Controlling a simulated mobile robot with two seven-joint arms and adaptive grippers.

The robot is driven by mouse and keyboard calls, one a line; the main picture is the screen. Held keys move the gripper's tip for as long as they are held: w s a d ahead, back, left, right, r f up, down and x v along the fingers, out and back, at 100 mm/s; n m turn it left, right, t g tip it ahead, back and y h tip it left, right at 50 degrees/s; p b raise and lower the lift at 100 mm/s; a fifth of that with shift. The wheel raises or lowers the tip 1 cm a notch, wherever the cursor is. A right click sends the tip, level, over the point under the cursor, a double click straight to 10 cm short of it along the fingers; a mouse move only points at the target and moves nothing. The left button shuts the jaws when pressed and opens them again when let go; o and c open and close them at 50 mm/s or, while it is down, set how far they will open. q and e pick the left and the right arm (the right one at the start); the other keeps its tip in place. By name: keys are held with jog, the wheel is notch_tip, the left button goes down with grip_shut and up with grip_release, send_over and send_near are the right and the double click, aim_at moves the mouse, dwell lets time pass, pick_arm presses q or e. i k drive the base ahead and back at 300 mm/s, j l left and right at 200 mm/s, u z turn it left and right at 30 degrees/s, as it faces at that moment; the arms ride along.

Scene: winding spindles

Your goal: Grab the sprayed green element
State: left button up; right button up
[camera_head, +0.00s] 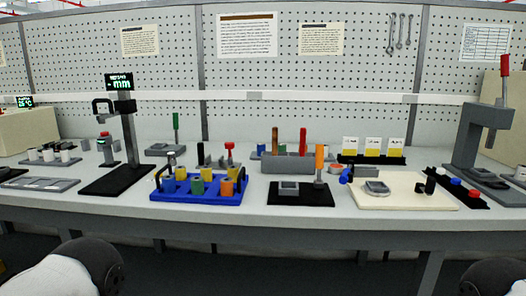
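A short green cylinder (198,187) stands upright in the front row of a blue tray (195,198), among yellow and orange cylinders. I cannot tell from the picture which of these is sprayed. Only parts of my own arms show at the bottom left and bottom right corners. Neither gripper is in view, and nothing touches the green pieces.
A black stand with a display (119,82) rises left of the tray. A grey block with colored rods (290,165) stands behind. A black-based fixture with an orange rod (319,160) stands to the right, then a cream board (400,197). The table's front edge (270,219) is mostly clear.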

aim_at(282, 147)
jog(key=i+l+u, duration=0.15)
jog(key=l+u, duration=0.2)
jog(key=l, duration=0.4)
jog(key=i+l+u, duration=0.1)
jog(key=l+u, duration=0.3)
jog(key=l, duration=0.35)
jog(key=l+u, duration=0.35)
jog(key=l, duration=0.4)
jog(key=k+l+u, duration=0.2)
jog(key=l+u, duration=0.2)
jog(key=l, duration=0.35)
